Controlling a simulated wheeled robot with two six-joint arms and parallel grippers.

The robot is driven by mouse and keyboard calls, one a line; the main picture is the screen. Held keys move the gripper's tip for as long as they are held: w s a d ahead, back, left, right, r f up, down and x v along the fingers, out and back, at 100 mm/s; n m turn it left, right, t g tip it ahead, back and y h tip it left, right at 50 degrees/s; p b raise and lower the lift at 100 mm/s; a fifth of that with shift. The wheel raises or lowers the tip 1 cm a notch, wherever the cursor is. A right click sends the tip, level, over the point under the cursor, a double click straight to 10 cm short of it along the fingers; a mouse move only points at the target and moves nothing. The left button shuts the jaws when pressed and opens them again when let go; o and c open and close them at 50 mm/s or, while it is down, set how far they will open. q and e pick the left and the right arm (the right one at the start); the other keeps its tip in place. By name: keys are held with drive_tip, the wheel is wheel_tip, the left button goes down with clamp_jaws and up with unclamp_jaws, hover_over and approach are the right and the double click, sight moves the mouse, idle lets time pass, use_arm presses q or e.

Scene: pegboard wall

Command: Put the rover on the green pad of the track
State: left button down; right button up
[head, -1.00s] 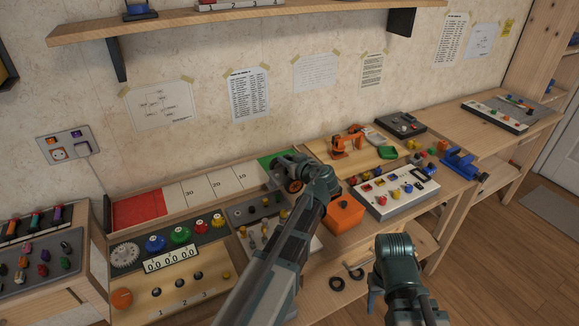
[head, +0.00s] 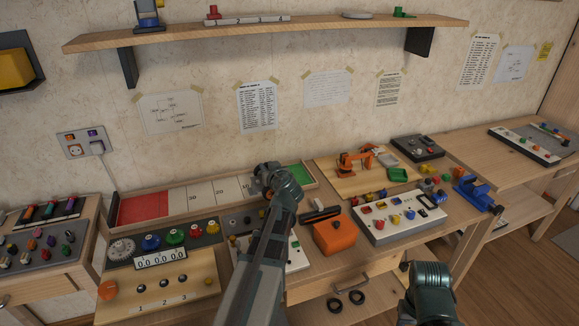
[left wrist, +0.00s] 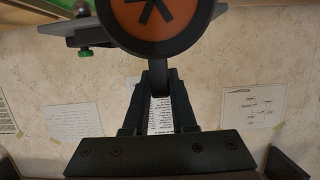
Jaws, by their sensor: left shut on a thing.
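The rover (head: 262,185) shows in the head view as a small dark body with an orange wheel, mostly hidden by my left wrist. In the left wrist view a large orange disc with a black rim, its wheel (left wrist: 154,18), is close up. My left gripper (left wrist: 158,85) is shut on the rover. The track (head: 215,195) is a long board with red, white numbered and green sections. Its green pad (head: 297,173) is at the right end and looks empty. The rover appears left of the pad, in front of the white section; its height is unclear. My right gripper is out of view.
An orange box (head: 334,237) and a dark bar (head: 320,214) are right of my left arm. A board with an orange crane (head: 362,160) lies right of the track. A shelf (head: 270,33) overhangs the wall.

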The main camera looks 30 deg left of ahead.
use_arm(q)
drive_tip(key=w+f+b, duration=0.1)
drive_tip(key=w, duration=0.4)
drive_tip(key=w+f+b, duration=0.2)
drive_tip(key=w, duration=0.2)
drive_tip(key=w+f+b, duration=0.2)
drive_tip(key=w, duration=0.3)
drive_tip(key=shift+w+a, duration=0.35)
drive_tip(key=shift+a, duration=0.05)
drive_tip(key=shift+f, duration=0.1)
drive_tip(key=c, duration=0.7)
unclamp_jaws()
drive_tip(key=shift+s+r, duration=0.1)
drive_tip(key=shift+r, duration=0.2)
drive_tip(key=p+v, duration=0.3)
drive_tip(key=v, duration=0.9)
drive_tip(key=shift+f+p, duration=0.1)
drive_tip(key=shift+p, duration=0.25)
